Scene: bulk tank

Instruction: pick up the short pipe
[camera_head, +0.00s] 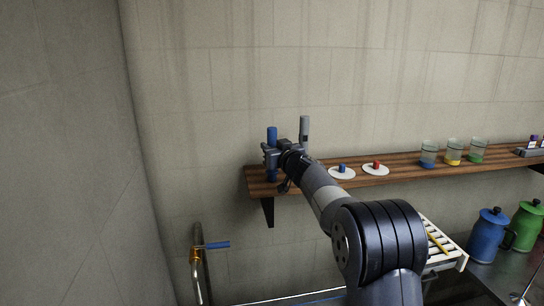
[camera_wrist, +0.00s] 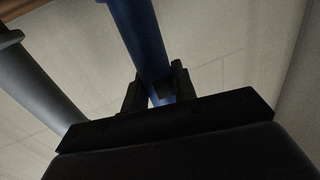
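A blue pipe (camera_head: 272,134) stands upright at the left end of the wooden shelf; it looks shorter than the grey one beside it. My gripper (camera_head: 270,156) is around its middle, with blue showing above and below. In the wrist view the blue pipe (camera_wrist: 143,38) runs between the two fingers (camera_wrist: 158,88), which appear closed against its sides. Whether its foot touches the shelf is hard to tell. A taller grey pipe (camera_head: 304,130) stands just right of my gripper, its lower part hidden; it also shows at left in the wrist view (camera_wrist: 38,85).
The shelf (camera_head: 400,176) also holds white discs with a blue knob (camera_head: 342,172) and a red knob (camera_head: 376,169), and glass beakers (camera_head: 453,152). Below are a blue-handled tap (camera_head: 216,245), a white rack (camera_head: 440,246), a blue jug (camera_head: 487,236) and a green jug (camera_head: 527,226).

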